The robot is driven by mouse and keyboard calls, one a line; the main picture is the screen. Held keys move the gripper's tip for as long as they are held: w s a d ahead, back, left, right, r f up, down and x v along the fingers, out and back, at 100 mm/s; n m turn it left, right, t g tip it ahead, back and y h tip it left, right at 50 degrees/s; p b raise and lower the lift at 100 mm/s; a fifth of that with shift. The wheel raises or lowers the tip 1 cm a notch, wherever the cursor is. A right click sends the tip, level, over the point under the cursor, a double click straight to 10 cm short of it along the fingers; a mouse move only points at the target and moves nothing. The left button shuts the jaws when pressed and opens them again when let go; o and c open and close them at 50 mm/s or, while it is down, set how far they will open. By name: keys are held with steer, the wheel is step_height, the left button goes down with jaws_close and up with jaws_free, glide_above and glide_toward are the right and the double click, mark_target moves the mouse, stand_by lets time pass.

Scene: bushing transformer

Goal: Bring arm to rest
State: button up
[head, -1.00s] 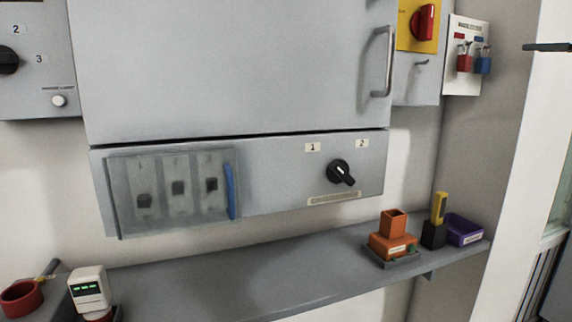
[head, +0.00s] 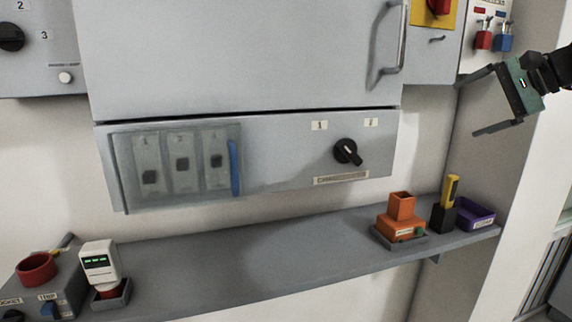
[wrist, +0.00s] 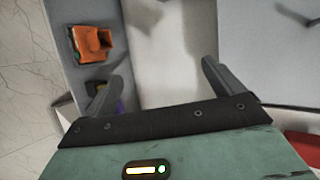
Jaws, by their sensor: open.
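My gripper (head: 484,101) is at the upper right of the head view, in front of the wall beside the grey cabinet. Its two dark fingers are spread apart and point left, with nothing between them. In the wrist view my gripper (wrist: 158,86) also shows open and empty, with the shelf and the cabinet front beyond the fingers. The fingers appear apart from the shelf items below and the padlocks above.
The grey shelf (head: 300,245) holds an orange block holder (head: 401,222), a yellow tool (head: 450,190), a purple bin (head: 476,214) and a white meter (head: 100,262). A cabinet handle (head: 402,38), black knob (head: 347,152) and red and blue padlocks (head: 494,41) project nearby. The shelf's middle is clear.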

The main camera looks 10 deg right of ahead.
steer(key=s+a+f+n+g+h, duration=0.2)
steer(key=s+a+f+n+g, duration=0.15)
steer(key=a+f, duration=0.45)
steer(key=s+a+f+n+g+h, duration=0.2)
steer(key=s+a+f+n, duration=0.3)
steer(key=f, duration=0.5)
steer(key=s+a+f+n+g+h, duration=0.2)
steer(key=s+a+f+n, duration=0.25)
steer(key=a+f, duration=0.35)
steer(key=s+a+r+n+g+p, duration=0.1)
steer(key=s+a+r+n+p, duration=0.2)
steer(key=s+a, duration=0.4)
steer(key=s+a+r+n+g+p, duration=0.1)
steer(key=s+a+r+n+p, duration=0.3)
steer(key=s+a, duration=0.3)
steer(key=a+n, duration=0.1)
steer(key=a, duration=0.2)
steer(key=shift+s+a+r+y, duration=0.2)
steer(key=shift+a+y, duration=0.1)
steer(key=shift+a, duration=0.1)
steer(key=shift+g, duration=0.25)
